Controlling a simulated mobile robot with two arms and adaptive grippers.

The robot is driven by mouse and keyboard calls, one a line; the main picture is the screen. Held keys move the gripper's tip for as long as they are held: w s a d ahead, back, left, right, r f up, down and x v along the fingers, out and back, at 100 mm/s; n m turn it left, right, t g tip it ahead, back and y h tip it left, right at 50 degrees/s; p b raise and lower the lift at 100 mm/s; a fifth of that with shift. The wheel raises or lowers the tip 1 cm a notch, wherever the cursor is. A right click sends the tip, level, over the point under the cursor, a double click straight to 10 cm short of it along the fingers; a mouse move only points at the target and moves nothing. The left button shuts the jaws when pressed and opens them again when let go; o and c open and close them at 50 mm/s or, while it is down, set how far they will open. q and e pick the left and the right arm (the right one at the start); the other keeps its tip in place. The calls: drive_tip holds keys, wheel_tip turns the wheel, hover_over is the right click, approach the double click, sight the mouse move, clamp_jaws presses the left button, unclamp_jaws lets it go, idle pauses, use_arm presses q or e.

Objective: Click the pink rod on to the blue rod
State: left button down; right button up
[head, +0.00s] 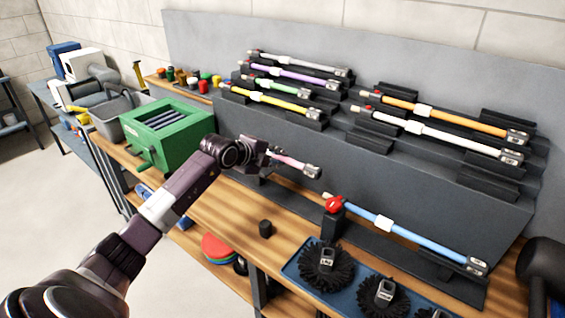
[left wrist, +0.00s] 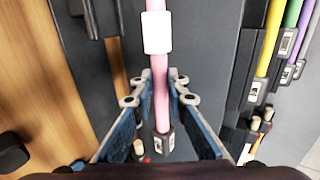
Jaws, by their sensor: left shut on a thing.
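The pink rod (head: 291,161) has a grey end piece facing right in the head view. My left gripper (head: 268,152) is shut on the pink rod, holding it above the bench. In the left wrist view the pink rod (left wrist: 161,95) runs between the fingers (left wrist: 155,88), with a white collar above and its dark end piece below. The blue rod (head: 425,243) lies in black holders to the right, a red clamp (head: 333,204) at its left end. The pink rod's end piece is apart from the blue rod.
Several rods lie on the stepped rack (head: 400,150) behind. A green box (head: 165,130) stands at left. A blue tray (head: 293,270) holds round black brushes (head: 327,268) in front. A small black cylinder (head: 265,228) stands on the wooden bench (head: 225,215).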

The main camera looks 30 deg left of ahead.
use_arm(q)
wheel_tip(320, 180, down, 6)
drive_tip(key=b, duration=0.4)
drive_tip(key=shift+d+b, duration=0.3)
drive_tip(key=shift+s+f, duration=0.1)
drive_tip(key=shift+f, duration=0.1)
idle(0.3)
drive_tip(key=shift+d, duration=0.25)
idle(0.4)
drive_tip(key=shift+d+p, duration=0.25)
drive_tip(key=shift+p, duration=0.05)
drive_tip(key=shift+d, duration=0.45)
drive_tip(key=shift+d+p, duration=0.35)
drive_tip(key=shift+p, duration=0.1)
